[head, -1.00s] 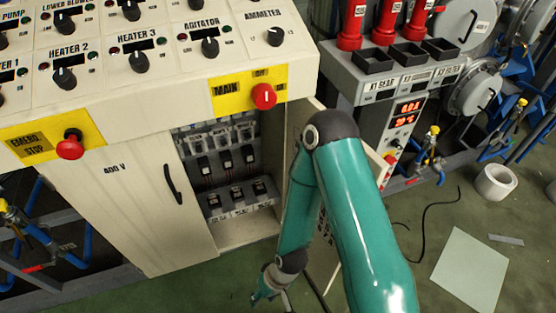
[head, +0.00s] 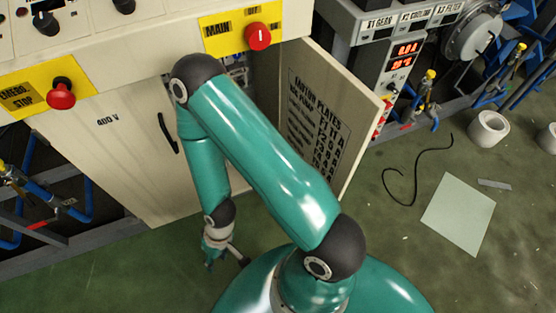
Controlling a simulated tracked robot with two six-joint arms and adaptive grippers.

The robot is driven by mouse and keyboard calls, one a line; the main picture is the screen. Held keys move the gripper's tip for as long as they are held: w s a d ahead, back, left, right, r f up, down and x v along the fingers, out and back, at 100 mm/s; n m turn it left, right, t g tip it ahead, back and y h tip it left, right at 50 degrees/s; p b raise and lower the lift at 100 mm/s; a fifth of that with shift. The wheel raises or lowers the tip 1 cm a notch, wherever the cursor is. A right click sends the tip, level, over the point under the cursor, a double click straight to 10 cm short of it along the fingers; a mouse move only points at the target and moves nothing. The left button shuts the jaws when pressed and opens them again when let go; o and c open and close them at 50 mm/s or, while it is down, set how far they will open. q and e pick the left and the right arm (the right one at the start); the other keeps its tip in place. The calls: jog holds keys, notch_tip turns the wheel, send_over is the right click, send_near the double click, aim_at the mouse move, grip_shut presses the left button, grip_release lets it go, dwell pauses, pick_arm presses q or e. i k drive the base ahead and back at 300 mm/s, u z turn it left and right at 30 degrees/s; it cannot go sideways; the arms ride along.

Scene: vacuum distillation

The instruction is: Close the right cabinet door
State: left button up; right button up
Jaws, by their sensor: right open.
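The right cabinet door (head: 349,118) stands wide open, swung out from the right side of the cabinet, its printed inner face showing. The left door (head: 92,150) is shut, with a black handle (head: 168,133). My right arm crosses in front of the cabinet opening and hides most of its inside and the door's lower left part. My right gripper (head: 227,262) is open and empty, low over the floor in front of the cabinet, left of the open door and apart from it. My left gripper is not in view.
Above the doors, the panel carries a red main switch (head: 258,37) and a red emergency stop (head: 61,95). A grey unit with red displays (head: 405,60) stands just right of the open door. A black cable (head: 413,183) and a pale sheet (head: 458,213) lie on the floor.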

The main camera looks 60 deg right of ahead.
aim_at(330, 117)
jog(key=z, duration=1.05)
jog(key=i, duration=0.1)
jog(key=u, duration=1.9)
jog(key=k, duration=2.7)
jog(key=z, duration=1.3)
jog(key=i, duration=1.05)
jog(key=u, duration=0.1)
